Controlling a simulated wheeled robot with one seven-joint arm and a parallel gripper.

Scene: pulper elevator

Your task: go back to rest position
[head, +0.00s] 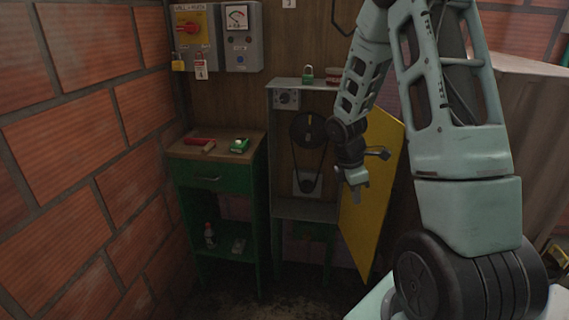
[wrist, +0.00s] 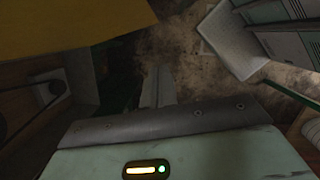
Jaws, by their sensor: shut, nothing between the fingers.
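My gripper (head: 357,184) hangs from my arm in front of the open yellow door (head: 372,190) of a grey cabinet (head: 304,208). Its fingers are shut and empty, and they point down. In the wrist view the closed fingers (wrist: 158,88) show above the floor. The yellow door fills the top left of the wrist view (wrist: 60,25). The cabinet holds a dark pulley with a belt (head: 308,130); a pulley also shows at the left of the wrist view (wrist: 56,87).
A green workbench (head: 215,183) stands left of the cabinet, with a red-handled tool (head: 199,142) and a green item (head: 240,146) on top. A green padlock (head: 308,73) sits on the cabinet. A switch box with a red knob (head: 194,30) hangs on the wall. Brick wall closes the left.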

